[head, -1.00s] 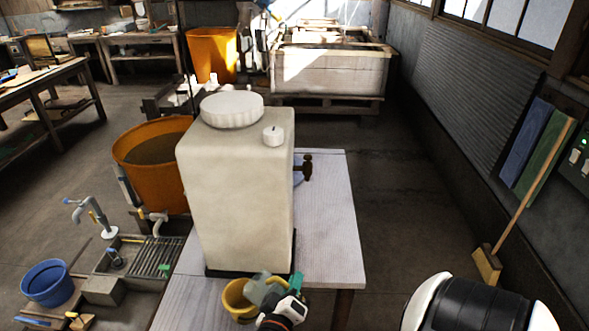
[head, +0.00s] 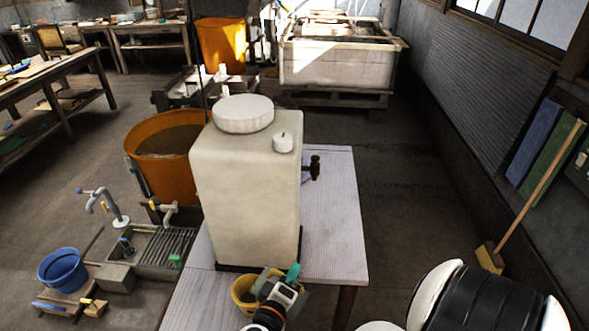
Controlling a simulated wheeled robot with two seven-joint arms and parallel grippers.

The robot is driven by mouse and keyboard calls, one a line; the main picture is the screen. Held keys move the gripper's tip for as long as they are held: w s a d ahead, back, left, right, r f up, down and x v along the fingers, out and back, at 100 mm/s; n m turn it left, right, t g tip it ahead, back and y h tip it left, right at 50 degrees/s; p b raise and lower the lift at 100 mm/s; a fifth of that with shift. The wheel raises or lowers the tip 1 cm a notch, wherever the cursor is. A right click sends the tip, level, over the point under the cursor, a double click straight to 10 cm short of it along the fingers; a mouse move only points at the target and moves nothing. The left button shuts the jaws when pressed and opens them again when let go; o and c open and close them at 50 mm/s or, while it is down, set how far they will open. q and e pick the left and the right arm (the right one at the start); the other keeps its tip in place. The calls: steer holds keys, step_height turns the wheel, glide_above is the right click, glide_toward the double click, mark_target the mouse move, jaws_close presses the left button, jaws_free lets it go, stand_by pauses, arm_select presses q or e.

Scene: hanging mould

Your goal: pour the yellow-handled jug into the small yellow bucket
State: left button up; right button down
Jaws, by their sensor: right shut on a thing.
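The bucket's right side and inside are mostly hidden behind jug and gripper. My left gripper is not in view.
The tall cream tank (head: 245,195) with white caps stands close behind the bucket. The white table (head: 335,225) is clear right of it, apart from a dark tap-like fitting (head: 315,168). An orange tub (head: 165,150) and blue bucket (head: 62,270) are at left.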

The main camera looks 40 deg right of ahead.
steer(key=shift+w+a+r+n+g+p, duration=0.15)
steer(key=shift+w+r+n+p, duration=0.3)
steer(key=shift+p, duration=0.25)
steer(key=shift+w+a+r+n+g+p, duration=0.15)
steer(key=shift+w+r+n+p, duration=0.25)
steer(key=shift+p, duration=0.3)
steer(key=shift+w+a+r+n+g+p, duration=0.15)
steer(key=shift+w+n+p, duration=0.3)
steer(key=shift+w+a+r+n+g+p, duration=0.15)
steer(key=shift+w+n+p, duration=0.25)
steer(key=shift+p, duration=0.05)
steer(key=shift+w+a+r+n+g+p, duration=0.3)
steer(key=shift+w+r+n+p, duration=0.2)
steer(key=shift+w+n+p, duration=0.25)
stand_by(0.5)
